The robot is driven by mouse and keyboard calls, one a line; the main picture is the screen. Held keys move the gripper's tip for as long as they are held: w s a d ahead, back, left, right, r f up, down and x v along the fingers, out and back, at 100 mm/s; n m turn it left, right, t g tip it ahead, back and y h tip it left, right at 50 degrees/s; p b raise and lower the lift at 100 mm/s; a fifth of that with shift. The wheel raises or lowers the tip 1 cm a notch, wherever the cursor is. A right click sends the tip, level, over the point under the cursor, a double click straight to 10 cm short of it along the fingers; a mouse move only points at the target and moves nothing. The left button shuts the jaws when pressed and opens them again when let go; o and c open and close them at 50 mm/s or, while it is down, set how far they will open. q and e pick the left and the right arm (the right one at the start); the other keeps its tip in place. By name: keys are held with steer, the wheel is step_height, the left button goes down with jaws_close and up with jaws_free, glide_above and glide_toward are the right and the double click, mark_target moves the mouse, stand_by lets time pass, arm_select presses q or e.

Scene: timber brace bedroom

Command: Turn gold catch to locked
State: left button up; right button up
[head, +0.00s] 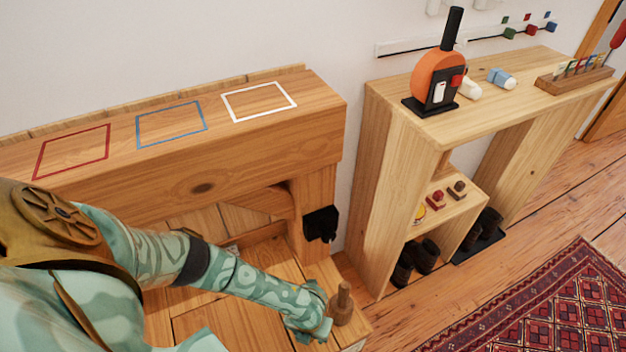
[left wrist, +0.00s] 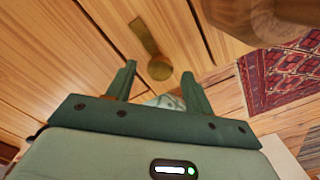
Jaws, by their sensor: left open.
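In the left wrist view the gold catch (left wrist: 146,38) is a flat brass-coloured bar with a round disc at its lower end, set on wooden boards. My left gripper (left wrist: 158,73) is open, its two green fingers apart. The disc shows between and just beyond the fingertips; I cannot tell whether they touch it. In the head view my left arm reaches down to the right, and its hand (head: 310,318) is beside a turned wooden peg (head: 342,306). I cannot make out the catch in that view. My right gripper is not in view.
A wooden headboard-like ledge (head: 225,150) with red, blue and white outlined squares stands behind the arm. A black bracket (head: 320,224) is on its right post. A wooden shelf unit (head: 385,170) stands to the right. A patterned rug (head: 550,310) lies on the floor.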

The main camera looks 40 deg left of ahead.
arm_select(q)
steer(key=shift+f, duration=0.6)
steer(key=c, duration=1)
steer(key=shift+o, duration=0.2)
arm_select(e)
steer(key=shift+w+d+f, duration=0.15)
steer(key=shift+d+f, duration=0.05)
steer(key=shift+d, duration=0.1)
